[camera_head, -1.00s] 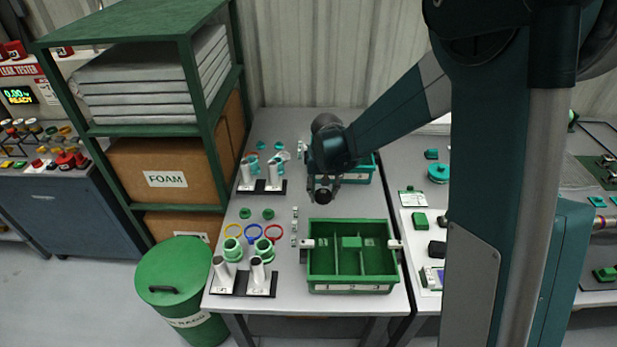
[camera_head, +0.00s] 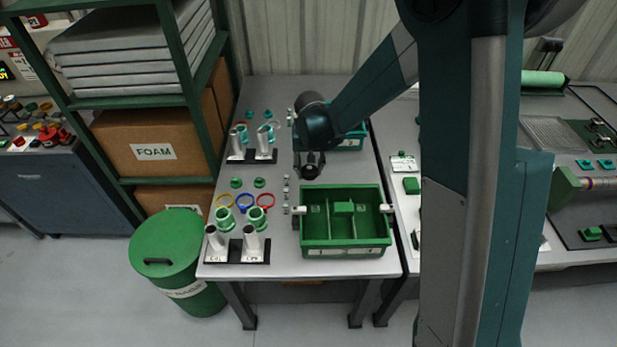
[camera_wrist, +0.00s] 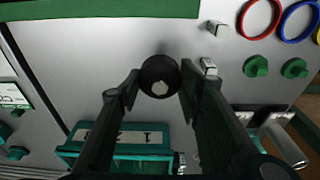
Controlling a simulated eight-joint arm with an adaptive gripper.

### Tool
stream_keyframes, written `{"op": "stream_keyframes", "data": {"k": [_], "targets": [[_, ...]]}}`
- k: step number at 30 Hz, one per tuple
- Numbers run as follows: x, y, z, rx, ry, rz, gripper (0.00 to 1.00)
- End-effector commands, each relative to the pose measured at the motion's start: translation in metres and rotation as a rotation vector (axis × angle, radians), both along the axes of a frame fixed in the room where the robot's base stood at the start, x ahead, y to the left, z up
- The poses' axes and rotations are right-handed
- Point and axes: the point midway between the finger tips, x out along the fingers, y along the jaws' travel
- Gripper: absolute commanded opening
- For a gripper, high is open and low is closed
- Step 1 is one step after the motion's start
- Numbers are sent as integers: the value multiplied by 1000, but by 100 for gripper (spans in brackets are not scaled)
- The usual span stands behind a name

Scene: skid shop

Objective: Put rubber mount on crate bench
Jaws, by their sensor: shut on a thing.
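The rubber mount (camera_wrist: 158,76) is a short, round black piece with a pale hexagonal centre in the wrist view. My gripper (camera_wrist: 159,82) is shut on it, with a fingertip on each side. In the head view, my gripper (camera_head: 309,166) and the dark mount hang over the grey bench top (camera_head: 268,180), which bears the crates. They are just behind the green divided crate (camera_head: 347,250) and in front of the teal crate (camera_head: 350,143). The mount appears to be above the surface; the exact gap cannot be told.
Stands with pale tubes (camera_head: 250,241) and coloured rings (camera_head: 245,202) are on the bench's left. Small metal parts (camera_head: 286,190) lie in a row left of the green crate. A green bin (camera_head: 172,262) and shelf rack (camera_head: 150,90) stand left. Bare bench shows around the mount.

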Motion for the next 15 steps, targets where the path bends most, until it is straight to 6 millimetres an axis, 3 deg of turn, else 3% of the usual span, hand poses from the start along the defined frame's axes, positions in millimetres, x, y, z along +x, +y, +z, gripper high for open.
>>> {"op": "stream_keyframes", "data": {"k": [5,15], "targets": [[0,0,-18,0,0,0,21],[0,0,-20,0,0,0,21]]}}
